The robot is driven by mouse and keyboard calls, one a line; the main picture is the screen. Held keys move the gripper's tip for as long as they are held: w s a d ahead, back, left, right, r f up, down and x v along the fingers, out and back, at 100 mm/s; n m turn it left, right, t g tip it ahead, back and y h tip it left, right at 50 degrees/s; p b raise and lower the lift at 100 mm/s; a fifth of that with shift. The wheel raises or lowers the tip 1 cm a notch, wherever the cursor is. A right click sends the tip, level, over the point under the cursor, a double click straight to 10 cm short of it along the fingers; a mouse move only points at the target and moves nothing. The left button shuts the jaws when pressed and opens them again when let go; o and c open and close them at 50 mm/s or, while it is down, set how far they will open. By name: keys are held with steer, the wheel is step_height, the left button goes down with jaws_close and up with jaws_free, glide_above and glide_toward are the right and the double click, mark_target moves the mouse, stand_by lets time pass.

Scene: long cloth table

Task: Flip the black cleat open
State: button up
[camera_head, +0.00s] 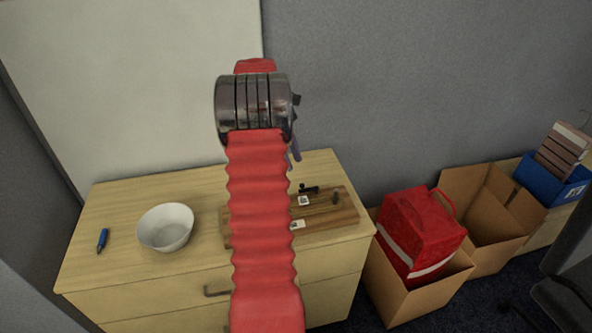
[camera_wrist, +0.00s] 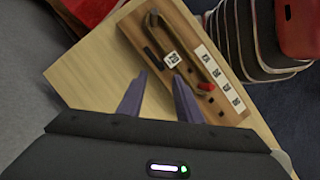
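A wooden board (camera_head: 345,215) lies on top of the light wood dresser, partly hidden by my arm. A small black piece, likely the cleat (camera_head: 309,189), sits near its back edge beside a square printed tag (camera_head: 303,200). In the wrist view a dark flat piece (camera_wrist: 152,57) lies beside the tag (camera_wrist: 172,59); whether it is folded or raised I cannot tell. My gripper (camera_wrist: 160,88) has its two purple fingers apart with nothing between them, above the board. In the head view only a bit of a finger (camera_head: 294,154) shows past my red-sleeved arm.
The board also carries a dark knob (camera_head: 335,198), a red knob (camera_wrist: 206,88) and a row of labels (camera_wrist: 219,76). A red bag (camera_head: 420,228) sits in a carton (camera_head: 405,295) at right.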

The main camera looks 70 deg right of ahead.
steer(key=v, duration=0.6)
steer(key=shift+d, duration=0.1)
stand_by(0.6)
